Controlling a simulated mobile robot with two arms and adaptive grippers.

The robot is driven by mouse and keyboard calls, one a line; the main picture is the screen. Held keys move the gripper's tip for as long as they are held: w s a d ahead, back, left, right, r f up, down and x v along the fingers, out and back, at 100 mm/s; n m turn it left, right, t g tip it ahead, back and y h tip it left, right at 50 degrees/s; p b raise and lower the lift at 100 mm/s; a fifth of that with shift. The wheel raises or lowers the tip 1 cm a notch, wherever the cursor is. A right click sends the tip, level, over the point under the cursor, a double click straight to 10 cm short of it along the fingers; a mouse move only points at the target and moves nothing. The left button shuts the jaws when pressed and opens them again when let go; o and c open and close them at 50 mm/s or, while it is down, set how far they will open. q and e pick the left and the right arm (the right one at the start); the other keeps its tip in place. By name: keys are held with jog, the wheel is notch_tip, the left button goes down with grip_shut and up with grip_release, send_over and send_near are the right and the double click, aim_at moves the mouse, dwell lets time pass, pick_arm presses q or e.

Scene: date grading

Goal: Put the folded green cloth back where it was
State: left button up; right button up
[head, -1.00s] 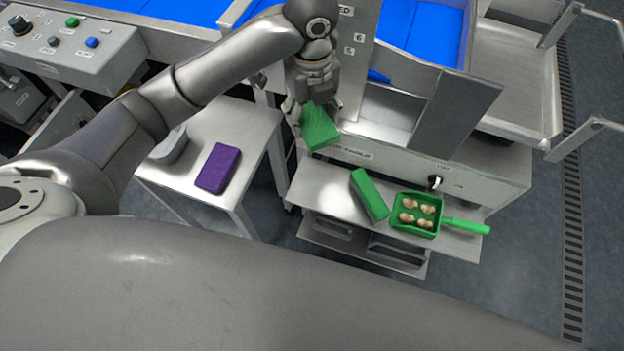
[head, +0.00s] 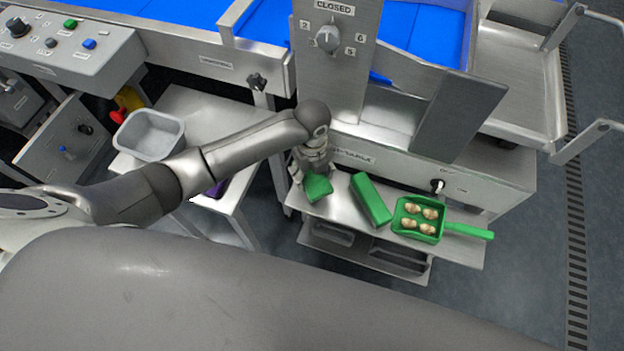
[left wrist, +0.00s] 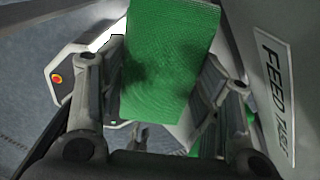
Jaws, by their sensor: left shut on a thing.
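The folded green cloth (head: 318,187) is in my left gripper (head: 312,172), at the left end of the small metal shelf (head: 345,215) in the head view. I cannot tell whether the cloth touches the shelf. In the left wrist view the cloth (left wrist: 170,60) fills the middle between the two fingers (left wrist: 155,105), which are shut on it. My right gripper is not in view.
A green block (head: 371,199) and a green scoop (head: 418,232) holding several dates are on the same shelf, right of the cloth. A grey bin (head: 150,135) and a mostly hidden purple cloth (head: 217,190) are on the left table. A panel with a knob (head: 328,38) stands behind.

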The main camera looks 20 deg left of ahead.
aim_at(312, 175)
pick_arm(q)
jog(key=shift+f, duration=2.1)
jog(key=shift+f, duration=0.1)
jog(key=o, duration=1)
jog(key=shift+r, duration=0.55)
notch_tip(312, 175, up, 11)
jog(key=shift+r+p, duration=0.1)
jog(key=shift+p, duration=0.2)
